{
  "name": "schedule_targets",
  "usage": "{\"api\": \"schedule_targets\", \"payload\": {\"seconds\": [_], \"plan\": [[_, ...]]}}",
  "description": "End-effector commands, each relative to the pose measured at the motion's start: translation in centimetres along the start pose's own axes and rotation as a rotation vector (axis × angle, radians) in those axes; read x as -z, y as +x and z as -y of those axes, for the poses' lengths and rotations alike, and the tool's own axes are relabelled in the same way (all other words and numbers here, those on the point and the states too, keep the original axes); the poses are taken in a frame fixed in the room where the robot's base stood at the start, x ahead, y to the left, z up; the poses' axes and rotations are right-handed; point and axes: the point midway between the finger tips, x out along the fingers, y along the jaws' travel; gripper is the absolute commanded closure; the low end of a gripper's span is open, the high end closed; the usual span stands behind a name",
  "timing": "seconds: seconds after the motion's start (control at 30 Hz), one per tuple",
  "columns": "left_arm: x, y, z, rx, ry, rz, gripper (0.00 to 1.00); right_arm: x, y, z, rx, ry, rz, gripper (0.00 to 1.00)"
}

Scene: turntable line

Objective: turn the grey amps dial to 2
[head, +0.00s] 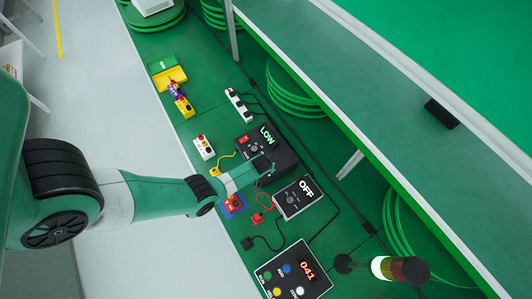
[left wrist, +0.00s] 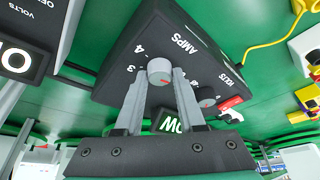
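The black box (head: 283,152) with a lit green LOW display (head: 267,135) stands mid-table in the head view. In the left wrist view its face (left wrist: 195,62) shows the word AMPS and the numbers 3 and 4. The grey amps dial (left wrist: 159,70) has a red mark pointing down and slightly right in that view. My left gripper (left wrist: 160,78) has one fingertip against each side of this dial. In the head view my left gripper (head: 262,170) covers the dial. The fingers hide other numbers. My right gripper is not in view.
A smaller dial (left wrist: 207,98) and a red switch (left wrist: 232,102) sit close to my right-hand finger in the wrist view. A grey box reading OFF (head: 295,203) stands beside the black box.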

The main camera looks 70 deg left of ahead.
Motion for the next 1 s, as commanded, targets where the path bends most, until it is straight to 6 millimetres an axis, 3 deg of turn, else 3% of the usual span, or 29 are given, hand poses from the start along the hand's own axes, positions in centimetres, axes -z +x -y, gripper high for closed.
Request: {"api": "schedule_targets", "payload": {"seconds": [0.03,0.17,0.57,1.0], "plan": [[0.0,0.0,0.0,0.0,0.0,0.0,0.77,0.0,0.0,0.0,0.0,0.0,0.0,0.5],[0.0,0.0,0.0,0.0,0.0,0.0,1.0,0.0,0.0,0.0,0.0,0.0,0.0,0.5],[0.01,-0.02,0.05,-0.012,0.028,0.0,1.0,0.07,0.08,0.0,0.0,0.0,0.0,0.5],[0.08,-0.02,0.3,-0.12,0.286,0.0,1.0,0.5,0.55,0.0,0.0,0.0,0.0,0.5]]}}
